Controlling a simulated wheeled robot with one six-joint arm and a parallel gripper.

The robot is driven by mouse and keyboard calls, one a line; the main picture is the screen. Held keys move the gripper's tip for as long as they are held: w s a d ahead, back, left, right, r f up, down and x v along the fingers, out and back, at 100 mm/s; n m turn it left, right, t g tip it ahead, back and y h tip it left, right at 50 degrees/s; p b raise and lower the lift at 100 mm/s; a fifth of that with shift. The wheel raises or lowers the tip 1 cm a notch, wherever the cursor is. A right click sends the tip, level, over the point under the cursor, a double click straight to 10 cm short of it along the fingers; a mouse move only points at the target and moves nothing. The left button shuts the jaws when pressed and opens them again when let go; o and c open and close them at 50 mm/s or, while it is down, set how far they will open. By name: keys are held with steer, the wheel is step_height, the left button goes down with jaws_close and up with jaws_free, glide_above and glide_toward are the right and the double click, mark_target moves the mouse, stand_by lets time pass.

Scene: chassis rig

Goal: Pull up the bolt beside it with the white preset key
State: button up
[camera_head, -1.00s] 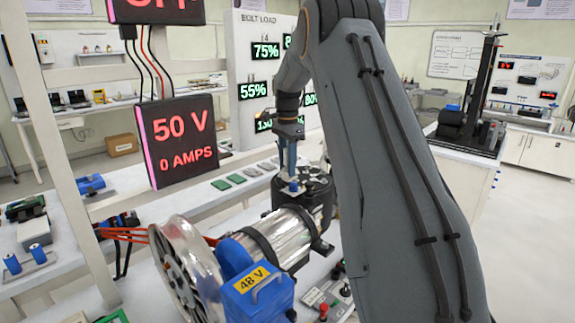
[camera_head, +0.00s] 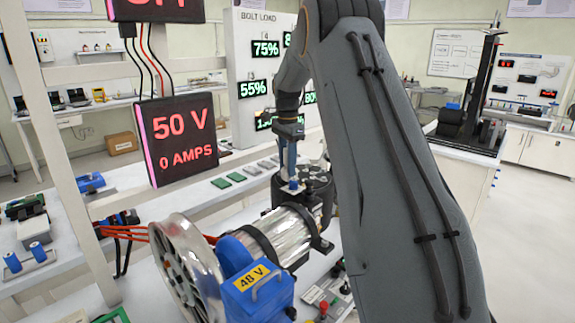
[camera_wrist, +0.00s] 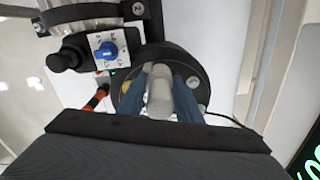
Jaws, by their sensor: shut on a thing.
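My gripper (camera_wrist: 160,82) shows at the bottom of the wrist view, its blue fingers shut on the pale cylindrical shaft of the white preset key (camera_wrist: 160,95). The key stands over a round black flange (camera_wrist: 178,60); its lower end is hidden, so I cannot tell how it meets a bolt. Small round heads sit on the flange, a yellowish one (camera_wrist: 126,87) to the left and a grey one (camera_wrist: 193,82) to the right. In the head view my gripper (camera_head: 290,172) points down at the black end (camera_head: 318,185) of the silver motor.
A blue knob on a white dial (camera_wrist: 108,49) and a black knob (camera_wrist: 68,58) are beside the flange. In the head view, a spoked wheel (camera_head: 180,270) and blue 48 V box (camera_head: 255,290) stand left of the motor. A 50 V display (camera_head: 183,135) hangs behind.

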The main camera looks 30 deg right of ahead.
steer(key=shift+s+f, duration=0.1)
steer(key=shift+f, duration=0.15)
stand_by(0.6)
steer(key=shift+r+p, duration=1.95)
steer(key=shift+r, duration=1.7)
